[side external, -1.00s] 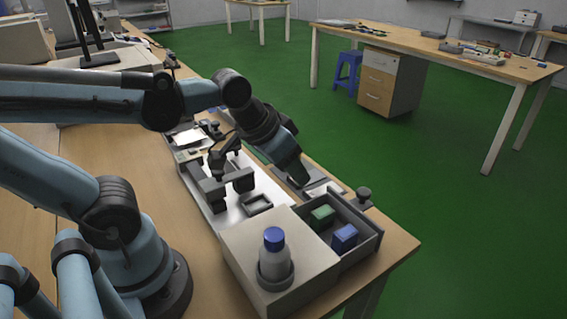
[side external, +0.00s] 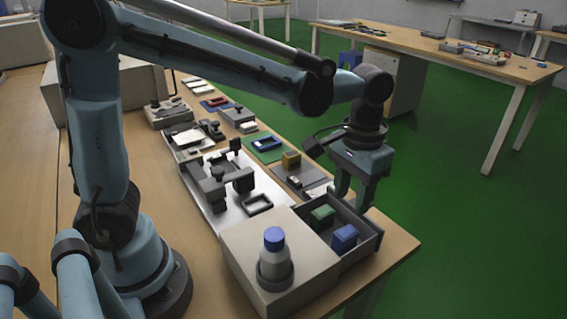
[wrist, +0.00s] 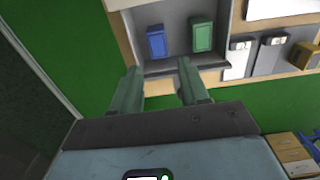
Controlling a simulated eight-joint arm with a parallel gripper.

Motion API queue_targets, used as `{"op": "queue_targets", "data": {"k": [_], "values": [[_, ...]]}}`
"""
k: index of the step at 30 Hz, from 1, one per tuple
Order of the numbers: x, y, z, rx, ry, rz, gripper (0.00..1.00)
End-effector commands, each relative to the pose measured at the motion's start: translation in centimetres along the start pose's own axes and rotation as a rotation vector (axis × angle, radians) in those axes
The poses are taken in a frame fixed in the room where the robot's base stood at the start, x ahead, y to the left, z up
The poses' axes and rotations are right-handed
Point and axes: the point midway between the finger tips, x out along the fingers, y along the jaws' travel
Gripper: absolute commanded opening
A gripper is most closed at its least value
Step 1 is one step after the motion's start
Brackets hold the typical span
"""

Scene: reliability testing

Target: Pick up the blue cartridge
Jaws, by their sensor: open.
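The blue cartridge (side external: 344,236) stands in a grey open tray (side external: 372,246) at the near right corner of the table. A green cartridge (side external: 321,215) stands beside it in the same tray. My gripper (side external: 355,206) points down above the tray's far right edge, apart from both cartridges. In the wrist view the fingers (wrist: 158,86) are apart with nothing between them. There the blue cartridge (wrist: 156,42) is ahead and to the left, and the green cartridge (wrist: 201,35) is ahead and to the right.
A grey fixture (side external: 225,185) sits behind the box. A yellow block (side external: 291,159) and several small parts lie farther back. Green floor lies beyond the table edge.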

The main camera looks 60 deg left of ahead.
Motion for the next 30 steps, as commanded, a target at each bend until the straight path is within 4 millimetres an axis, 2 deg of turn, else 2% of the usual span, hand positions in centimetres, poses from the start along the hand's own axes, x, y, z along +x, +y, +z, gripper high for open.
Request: {"op": "queue_targets", "data": {"k": [7,17,25,30], "values": [[3.7,0.0,0.0,0.0,0.002,0.001,0.45],[5.7,0.1,0.0,0.001,0.002,0.001,0.45],[9.0,0.4,0.1,0.001,0.003,0.001,0.45],[10.2,0.3,0.1,0.001,0.003,0.001,0.45]]}}
